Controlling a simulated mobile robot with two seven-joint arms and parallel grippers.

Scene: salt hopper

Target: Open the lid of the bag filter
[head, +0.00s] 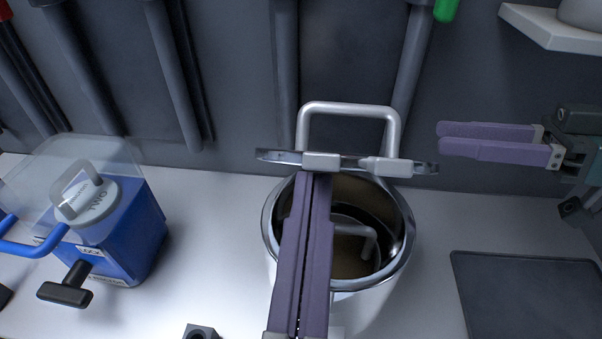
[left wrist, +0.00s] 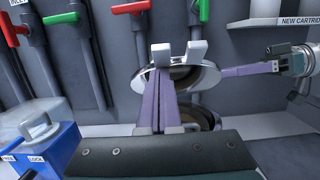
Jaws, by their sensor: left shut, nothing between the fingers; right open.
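The bag filter (head: 268,235) is a round metal pot standing on the counter. Its lid (head: 270,157) is raised and seen nearly edge-on over the back of the opening, with its looped handle (head: 350,107) on the far side. The pot's mouth is uncovered and a small inner handle (head: 368,243) shows inside. My left gripper (head: 316,177) is shut and empty, its purple fingers reaching over the pot to the lid; contact is unclear. In the left wrist view the lid (left wrist: 208,76) stands tilted behind the fingers. My right gripper (head: 440,138) is open and empty, right of the lid.
A blue box (head: 130,230) with a clear cover and black knob stands at the left. A dark flat panel (head: 525,295) lies on the counter at the right. Pipes (head: 172,75) run down the back wall. A white shelf (head: 555,33) juts out at upper right.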

